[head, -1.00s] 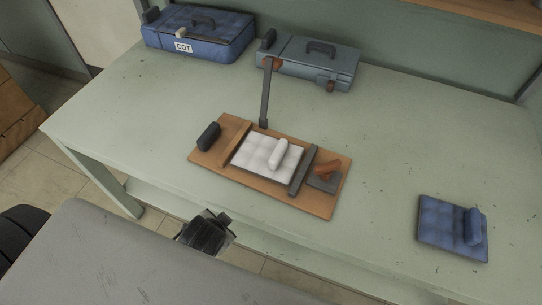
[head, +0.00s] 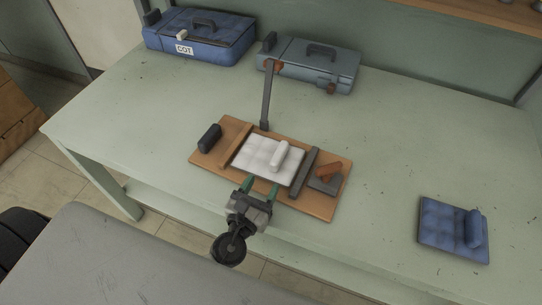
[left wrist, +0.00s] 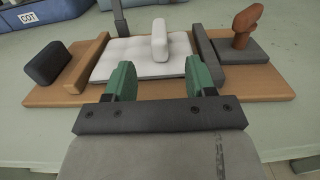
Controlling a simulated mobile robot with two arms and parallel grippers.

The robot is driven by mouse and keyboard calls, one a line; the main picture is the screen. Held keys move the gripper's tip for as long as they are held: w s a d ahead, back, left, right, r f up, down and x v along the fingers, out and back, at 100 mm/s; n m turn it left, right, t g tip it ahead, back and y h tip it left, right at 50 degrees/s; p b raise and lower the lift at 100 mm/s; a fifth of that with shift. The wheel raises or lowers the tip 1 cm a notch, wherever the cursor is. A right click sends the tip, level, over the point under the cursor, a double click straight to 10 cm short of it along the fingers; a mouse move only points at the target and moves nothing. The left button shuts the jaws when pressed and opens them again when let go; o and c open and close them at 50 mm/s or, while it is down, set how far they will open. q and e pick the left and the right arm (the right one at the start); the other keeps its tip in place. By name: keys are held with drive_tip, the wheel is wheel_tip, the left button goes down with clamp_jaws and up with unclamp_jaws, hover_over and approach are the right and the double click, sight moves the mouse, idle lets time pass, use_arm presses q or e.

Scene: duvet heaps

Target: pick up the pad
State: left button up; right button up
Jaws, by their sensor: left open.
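A white quilted pad (head: 257,153) with a white roll-shaped grip (head: 280,156) lies on a wooden board (head: 318,207) on the table. It also shows in the left wrist view (left wrist: 125,60), lying flat between a wooden bar and a grey bar. A blue quilted pad (head: 436,220) with a blue grip lies apart at the table's right. My left gripper (head: 261,187) is open and empty at the board's near edge, its green fingers pointing toward the white pad. In the left wrist view the fingers (left wrist: 160,76) stand either side of the white pad's near edge; contact is unclear. My right gripper is out of view.
A dark block (head: 208,137) is on the board's left and an orange-brown handle (head: 329,170) on its right. A thin upright post (head: 266,98) stands behind the board. A blue case (head: 205,44) and a grey-blue case (head: 300,68) stand at the back. The table's right middle is clear.

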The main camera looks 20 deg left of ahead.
sight(277, 156)
use_arm(q)
drive_tip(key=w, duration=0.3)
drive_tip(key=w+p, duration=0.1)
drive_tip(key=w, duration=0.6)
drive_tip(key=shift+d+p, duration=0.25)
drive_tip(key=shift+p, duration=0.05)
drive_tip(key=shift+r, duration=0.1)
drive_tip(key=c, duration=1)
drive_tip(key=shift+r, duration=0.1)
